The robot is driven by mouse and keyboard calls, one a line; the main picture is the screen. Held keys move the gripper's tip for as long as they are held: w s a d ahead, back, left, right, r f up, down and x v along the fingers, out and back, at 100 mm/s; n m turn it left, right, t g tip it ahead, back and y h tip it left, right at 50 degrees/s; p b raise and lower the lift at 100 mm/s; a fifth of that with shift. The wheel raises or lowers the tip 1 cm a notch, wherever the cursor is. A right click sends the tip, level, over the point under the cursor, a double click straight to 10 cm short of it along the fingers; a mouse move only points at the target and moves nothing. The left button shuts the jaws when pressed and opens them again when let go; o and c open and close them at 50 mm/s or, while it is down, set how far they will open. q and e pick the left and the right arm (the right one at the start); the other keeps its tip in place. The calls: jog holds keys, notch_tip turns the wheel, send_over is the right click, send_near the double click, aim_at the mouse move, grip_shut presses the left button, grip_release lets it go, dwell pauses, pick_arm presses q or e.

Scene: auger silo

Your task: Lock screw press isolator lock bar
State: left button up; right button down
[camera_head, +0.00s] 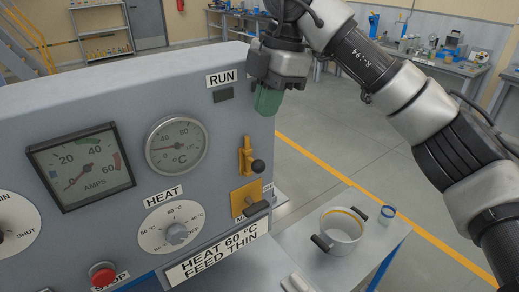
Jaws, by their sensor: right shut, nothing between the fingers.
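A grey press panel (100,110) fills the left side. Near its right edge is a small yellow bar fitting (246,150) with a black ball knob (258,166), which looks like the lock bar. Just below it is a yellow isolator plate (243,193) with a black handle (257,211); its label is partly hidden. My right gripper (268,101) comes in from the upper right. Its green fingers are shut and empty, pointing down, above and right of the yellow bar in the picture. Contact with the panel cannot be told. My left gripper is out of view.
The panel carries an AMPS gauge (81,167), a temperature dial (176,147), a HEAT knob (177,233) and a red STOP button (103,274). Open floor lies behind.

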aim_at(261, 165)
jog(key=p+x, duration=0.1)
jog(key=x, duration=0.2)
jog(key=p+x, duration=0.1)
jog(key=x, duration=0.2)
jog(key=w+p+x, duration=0.1)
jog(key=x, duration=0.2)
jog(key=shift+d+f, duration=0.25)
jog(key=shift+w+f, duration=0.1)
jog(key=shift+f, duration=0.65)
jog(key=b+x, duration=0.1)
jog(key=x, duration=0.1)
jog(key=b+x, duration=0.1)
jog(key=shift+w+d+f+b, duration=0.1)
jog(key=shift+d+f+b, duration=0.25)
jog(key=shift+f, duration=0.1)
jog(key=shift+r, duration=0.1)
